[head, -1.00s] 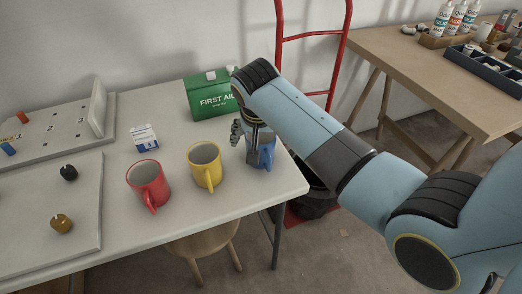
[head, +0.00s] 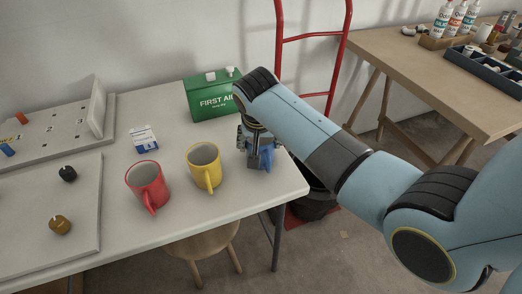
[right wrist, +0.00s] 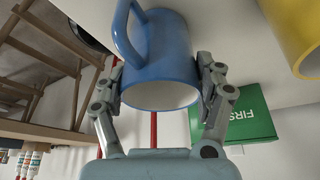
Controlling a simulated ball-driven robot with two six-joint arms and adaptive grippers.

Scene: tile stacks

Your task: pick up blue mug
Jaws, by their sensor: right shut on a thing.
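The blue mug (right wrist: 165,58) fills the middle of the right wrist view, between the two fingers of my right gripper (right wrist: 162,85). The fingers press on its opposite sides, and its handle points up and left in that view. In the head view the blue mug (head: 266,160) is at the right end of the white table, mostly hidden by my right gripper (head: 256,150). I cannot tell whether it is lifted off the table. My left gripper does not show.
A yellow mug (head: 205,168) stands just left of the blue mug, and a red mug (head: 148,187) further left. A green first aid box (head: 209,98) is behind. The white table's (head: 225,200) right edge is close. A red hand truck (head: 313,36) stands beyond.

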